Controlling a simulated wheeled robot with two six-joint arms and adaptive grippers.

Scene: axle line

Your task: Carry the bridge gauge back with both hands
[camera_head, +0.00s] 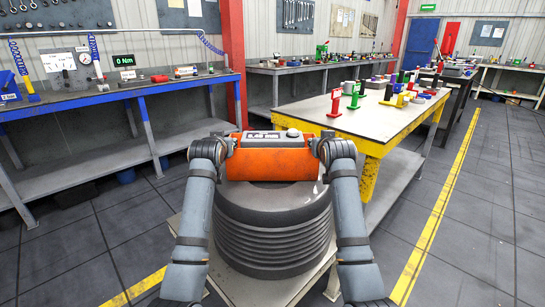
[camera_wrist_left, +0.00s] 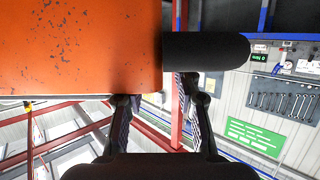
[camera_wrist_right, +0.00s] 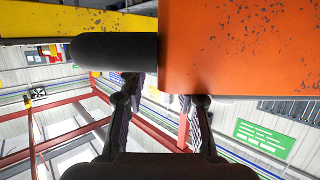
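The bridge gauge (camera_head: 270,164) is an orange block with a label and a round grey knob on top. It is above a dark ribbed drum (camera_head: 272,225); I cannot tell whether they touch. My left gripper (camera_head: 222,145) is at its left end and my right gripper (camera_head: 322,148) at its right end. In each wrist view the orange body (camera_wrist_left: 80,45) (camera_wrist_right: 240,45) and a black end grip (camera_wrist_left: 205,51) (camera_wrist_right: 115,53) cover the fingertips. The visible finger parts stand apart, and I cannot tell whether they clamp anything.
The drum stands on a light-topped stand (camera_head: 185,222). A blue-edged bench (camera_head: 100,98) runs along the left. Open floor with a yellow line (camera_head: 440,210) lies at right.

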